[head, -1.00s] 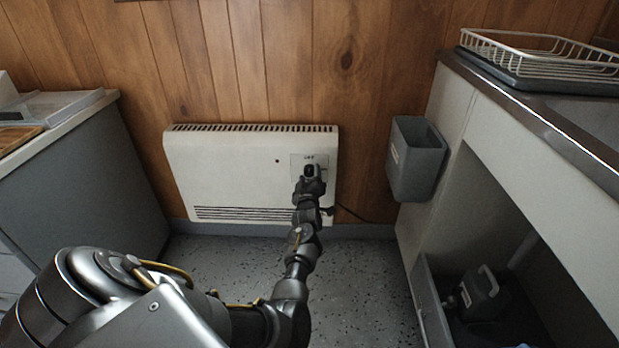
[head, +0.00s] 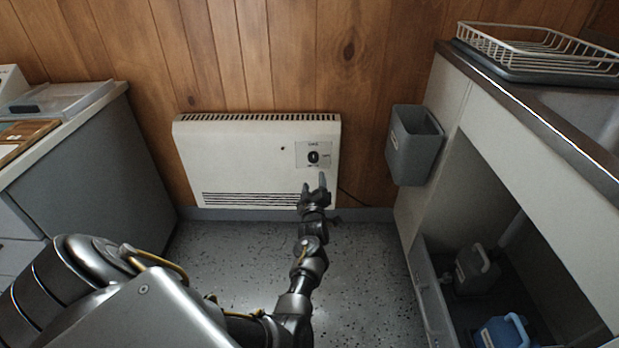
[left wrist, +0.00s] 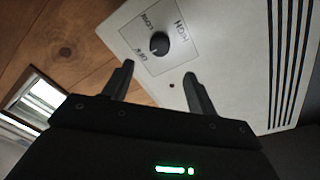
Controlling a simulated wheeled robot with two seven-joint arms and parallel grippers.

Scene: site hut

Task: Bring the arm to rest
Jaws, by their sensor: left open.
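My left gripper (head: 314,184) is open and empty, in front of the lower right part of a white wall heater (head: 240,160). In the head view its fingertips show just below the heater's black knob (head: 313,157). In the left wrist view the two open fingers (left wrist: 158,82) point toward the heater panel (left wrist: 225,60), with the knob (left wrist: 160,43) beyond and between them. The dial labels there read OFF, LOW and HIGH. The fingers appear apart from the knob. My right gripper is not in view.
A grey bin (head: 414,146) hangs on the cabinet side to the right. The open under-sink cupboard holds a grey jug (head: 476,270) and a blue jug (head: 503,330). A dish rack (head: 540,50) stands above. A counter (head: 70,130) is at left. The speckled floor (head: 240,250) between is clear.

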